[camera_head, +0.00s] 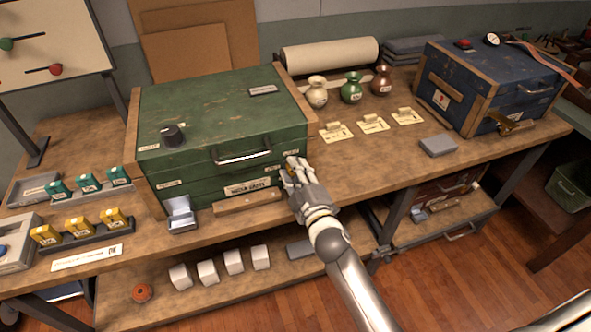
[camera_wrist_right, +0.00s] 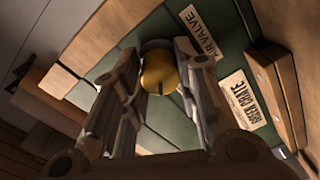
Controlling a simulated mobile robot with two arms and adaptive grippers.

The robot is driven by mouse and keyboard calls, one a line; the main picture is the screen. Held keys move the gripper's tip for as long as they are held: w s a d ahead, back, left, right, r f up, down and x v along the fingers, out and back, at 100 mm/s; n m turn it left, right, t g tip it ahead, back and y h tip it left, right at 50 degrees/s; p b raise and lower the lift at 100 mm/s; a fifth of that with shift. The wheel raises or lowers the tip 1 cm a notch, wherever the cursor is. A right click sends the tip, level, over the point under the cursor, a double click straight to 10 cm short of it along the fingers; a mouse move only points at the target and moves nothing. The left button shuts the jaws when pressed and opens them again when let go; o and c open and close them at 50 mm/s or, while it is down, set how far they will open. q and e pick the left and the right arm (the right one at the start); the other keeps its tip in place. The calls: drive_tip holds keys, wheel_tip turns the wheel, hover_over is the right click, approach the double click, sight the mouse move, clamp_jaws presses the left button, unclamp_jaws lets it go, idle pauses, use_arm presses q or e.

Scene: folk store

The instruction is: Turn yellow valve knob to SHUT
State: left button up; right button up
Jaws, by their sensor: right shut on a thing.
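The yellow valve knob (camera_wrist_right: 160,72) is on the green front of the crate, beside a label reading "AIR VALVE" (camera_wrist_right: 203,36). In the head view the knob (camera_head: 290,169) is mostly hidden by my right gripper (camera_head: 293,172), at the right end of the green crate's (camera_head: 215,120) front. My right gripper (camera_wrist_right: 160,85) is shut on the knob, with one finger on each side of it in the wrist view. I cannot read any SHUT mark or tell how the knob is turned. My left gripper is not in view.
A wooden bar (camera_head: 248,202) lies along the crate's foot, left of my right gripper. A small grey box (camera_head: 181,211) stands at the crate's front left. Vases (camera_head: 351,88) and a blue case (camera_head: 490,85) stand to the right. The bench between crate and case has free room.

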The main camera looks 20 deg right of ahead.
drive_tip(key=n, duration=0.7)
idle(0.7)
drive_tip(key=o, duration=1)
drive_tip(key=shift+a, duration=0.1)
drive_tip(key=shift+s, duration=0.15)
drive_tip(key=s, duration=1.1)
drive_tip(key=shift+s+d+r, duration=0.1)
drive_tip(key=shift+s+d, duration=0.15)
drive_tip(key=shift+s, duration=0.15)
